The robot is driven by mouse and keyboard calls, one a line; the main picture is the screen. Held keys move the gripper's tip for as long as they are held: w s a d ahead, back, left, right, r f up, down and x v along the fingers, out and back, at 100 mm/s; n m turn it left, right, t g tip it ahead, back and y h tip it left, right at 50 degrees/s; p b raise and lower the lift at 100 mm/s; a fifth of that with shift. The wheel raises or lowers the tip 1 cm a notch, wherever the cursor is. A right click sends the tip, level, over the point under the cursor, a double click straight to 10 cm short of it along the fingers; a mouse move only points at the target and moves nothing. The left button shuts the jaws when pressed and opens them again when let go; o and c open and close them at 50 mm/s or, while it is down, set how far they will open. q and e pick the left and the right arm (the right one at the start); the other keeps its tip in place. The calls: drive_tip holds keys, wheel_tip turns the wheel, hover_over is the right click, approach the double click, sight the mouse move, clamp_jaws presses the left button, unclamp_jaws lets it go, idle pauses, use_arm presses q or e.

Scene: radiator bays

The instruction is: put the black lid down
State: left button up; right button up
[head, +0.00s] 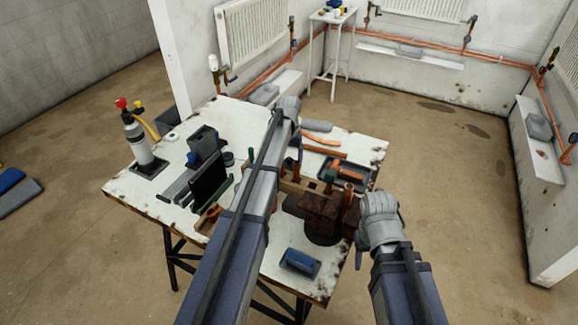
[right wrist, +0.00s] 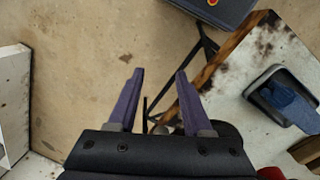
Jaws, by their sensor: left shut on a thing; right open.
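My left arm reaches across the middle of the workbench in the head view, with its wrist and gripper (head: 288,106) near the bench's far edge. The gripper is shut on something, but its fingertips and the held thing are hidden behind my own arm. I cannot clearly make out the black lid in either view. My right gripper (right wrist: 160,76) is open and empty in the right wrist view, over the floor beside the bench edge. In the head view my right wrist is just off the bench's right side.
The worn white workbench (head: 132,190) carries a bottle (head: 142,148), a black upright panel (head: 212,182), a brown vise-like block (head: 322,212), a dark tray (head: 360,178) and a blue-topped item (head: 299,263). Radiators (head: 255,42) and copper pipes line the walls.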

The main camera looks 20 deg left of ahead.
sight(289, 159)
use_arm(q)
drive_tip(key=shift+f, duration=0.15)
drive_tip(key=shift+f, duration=0.15)
drive_tip(key=o, duration=1.1)
drive_tip(key=shift+r, duration=0.25)
wheel_tip(289, 159, up, 12)
drive_tip(key=p, duration=1.2)
drive_tip(key=shift+r, duration=0.15)
